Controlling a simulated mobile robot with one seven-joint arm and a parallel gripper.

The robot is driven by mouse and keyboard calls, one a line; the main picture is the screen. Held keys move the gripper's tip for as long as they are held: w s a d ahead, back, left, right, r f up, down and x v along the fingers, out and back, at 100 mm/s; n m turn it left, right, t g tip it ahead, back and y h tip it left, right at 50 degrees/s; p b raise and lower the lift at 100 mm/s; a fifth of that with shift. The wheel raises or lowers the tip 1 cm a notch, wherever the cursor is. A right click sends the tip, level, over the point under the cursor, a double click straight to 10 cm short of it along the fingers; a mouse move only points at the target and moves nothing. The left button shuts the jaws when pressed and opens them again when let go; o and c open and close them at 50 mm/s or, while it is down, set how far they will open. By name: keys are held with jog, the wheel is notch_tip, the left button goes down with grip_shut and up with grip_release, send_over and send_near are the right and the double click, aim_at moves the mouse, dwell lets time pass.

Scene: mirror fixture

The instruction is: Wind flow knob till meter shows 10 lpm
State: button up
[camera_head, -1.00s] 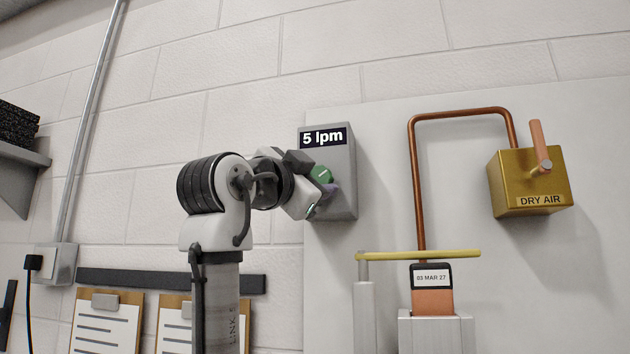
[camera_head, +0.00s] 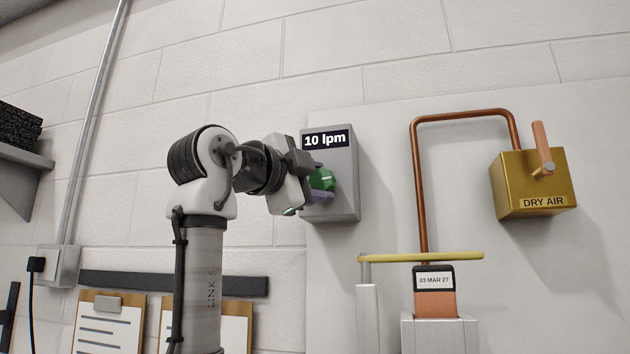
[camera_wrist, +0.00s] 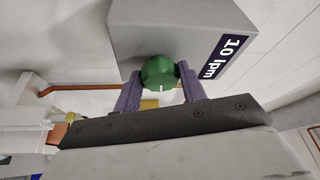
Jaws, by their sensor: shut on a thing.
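The flow meter is a grey box (camera_head: 342,200) on the wall panel, and its dark display (camera_head: 326,139) reads 10 lpm. The display also shows sideways in the wrist view (camera_wrist: 222,57). The green flow knob (camera_head: 322,179) with a white mark sits on the front of the box, below the display. My gripper (camera_head: 319,180) is at the knob, its purple fingers on either side of it. In the wrist view the gripper (camera_wrist: 160,80) is shut on the green knob (camera_wrist: 158,71), one finger to each side.
A brass DRY AIR box (camera_head: 533,183) with an orange lever hangs at the right, joined to a copper pipe (camera_head: 417,185). A yellow bar (camera_head: 425,256) crosses above a tag reading 03 MAR 27 (camera_head: 434,281). Clipboards (camera_head: 110,325) hang at lower left.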

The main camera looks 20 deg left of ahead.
jog(key=o, duration=1)
jog(key=b+v, duration=0.4)
jog(key=v, duration=1)
jog(key=shift+w, duration=0.1)
